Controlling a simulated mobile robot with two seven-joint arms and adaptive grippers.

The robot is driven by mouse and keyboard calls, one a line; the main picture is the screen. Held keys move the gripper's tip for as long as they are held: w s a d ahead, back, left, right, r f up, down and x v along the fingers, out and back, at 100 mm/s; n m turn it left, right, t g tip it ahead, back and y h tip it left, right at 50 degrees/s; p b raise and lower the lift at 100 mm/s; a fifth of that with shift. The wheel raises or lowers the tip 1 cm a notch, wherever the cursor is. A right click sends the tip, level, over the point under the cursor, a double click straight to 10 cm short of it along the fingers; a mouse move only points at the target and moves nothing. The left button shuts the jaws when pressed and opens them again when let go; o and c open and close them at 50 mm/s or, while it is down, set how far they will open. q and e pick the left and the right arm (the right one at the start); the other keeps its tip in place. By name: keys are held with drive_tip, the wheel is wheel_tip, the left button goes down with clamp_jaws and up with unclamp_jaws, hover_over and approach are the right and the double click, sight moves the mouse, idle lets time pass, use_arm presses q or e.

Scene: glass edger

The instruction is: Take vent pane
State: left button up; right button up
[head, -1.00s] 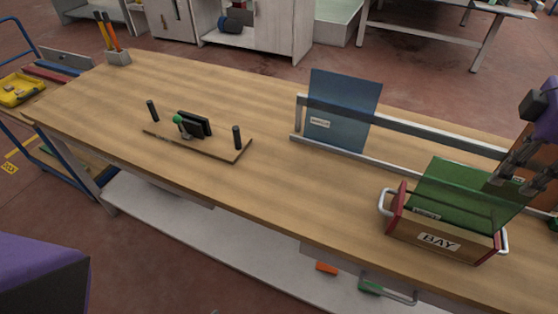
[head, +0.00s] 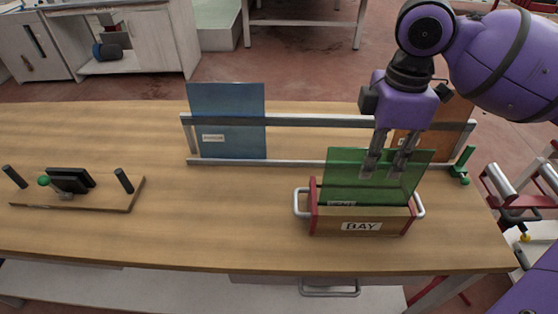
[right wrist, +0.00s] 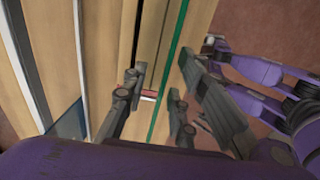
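A green see-through pane (head: 345,165) stands upright in a wooden box (head: 330,222) labelled BAY, with red ends and metal handles. The pane's own small label is partly hidden and unreadable. My right gripper (head: 385,170) points down at the pane's upper part, in front of the rail. In the right wrist view, the open fingers (right wrist: 165,100) stand apart on either side of the pane's green edge (right wrist: 170,60). I cannot tell whether either finger touches it. My left gripper is not in view.
A blue pane (head: 226,110) with a small label leans on the metal rail (head: 300,121). An orange-brown pane (head: 455,112) stands behind my right gripper. A board with black pegs (head: 105,194) lies at left. The middle of the bench (head: 220,205) is clear.

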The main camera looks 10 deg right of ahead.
sight(376, 172)
wheel_tip(376, 172, down, 4)
drive_tip(key=shift+s+d, duration=0.1)
clamp_jaws()
drive_tip(key=shift+r, duration=0.1)
